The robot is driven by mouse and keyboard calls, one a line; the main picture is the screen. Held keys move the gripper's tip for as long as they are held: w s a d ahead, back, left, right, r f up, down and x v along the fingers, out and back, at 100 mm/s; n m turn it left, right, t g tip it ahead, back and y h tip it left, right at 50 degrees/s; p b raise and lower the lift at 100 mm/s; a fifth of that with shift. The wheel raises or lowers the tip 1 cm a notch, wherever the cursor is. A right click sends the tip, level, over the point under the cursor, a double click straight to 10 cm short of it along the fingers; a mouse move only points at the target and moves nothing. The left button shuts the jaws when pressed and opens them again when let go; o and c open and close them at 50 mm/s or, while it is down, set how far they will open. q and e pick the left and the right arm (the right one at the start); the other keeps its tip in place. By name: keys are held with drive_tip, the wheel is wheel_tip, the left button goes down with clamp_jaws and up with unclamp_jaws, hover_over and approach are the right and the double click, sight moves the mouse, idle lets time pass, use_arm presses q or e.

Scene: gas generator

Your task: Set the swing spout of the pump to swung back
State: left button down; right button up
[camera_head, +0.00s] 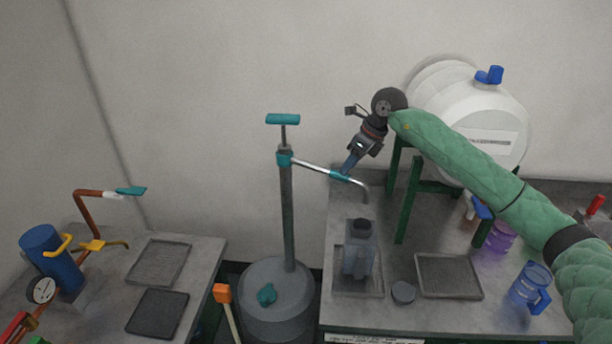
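The pump (287,215) is a tall grey tube rising from a round grey drum (270,300), with a teal T-handle (283,119) on top. Its silver swing spout (313,167) leaves a teal collar and reaches right, over the right-hand bench. The spout carries a teal sleeve (340,176) near its bent-down outlet. My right gripper (347,167) comes in from the upper right, with its tips at or just above this sleeve. I cannot tell whether it touches or grips it. My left gripper is out of view.
A grey canister (359,255) with a dark cap stands on a tray below the spout. Behind it are a green stand (416,190) and a white barrel (470,115). Blue (528,287) and purple jugs stand at right. The left bench (205,265) holds trays and a blue cylinder.

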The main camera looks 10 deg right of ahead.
drive_tip(key=w+b+v, duration=0.1)
drive_tip(key=b+v, duration=0.1)
drive_tip(key=v, duration=0.2)
drive_tip(key=s+a+f+y, duration=0.1)
drive_tip(key=s+a+y, duration=0.1)
drive_tip(key=a, duration=0.5)
drive_tip(key=s+a+f+y, duration=0.1)
drive_tip(key=s+a+y, duration=0.2)
drive_tip(key=a+y, duration=0.2)
drive_tip(key=shift+s+a, duration=0.3)
drive_tip(key=shift+a, duration=1.15)
drive_tip(key=shift+a, duration=0.1)
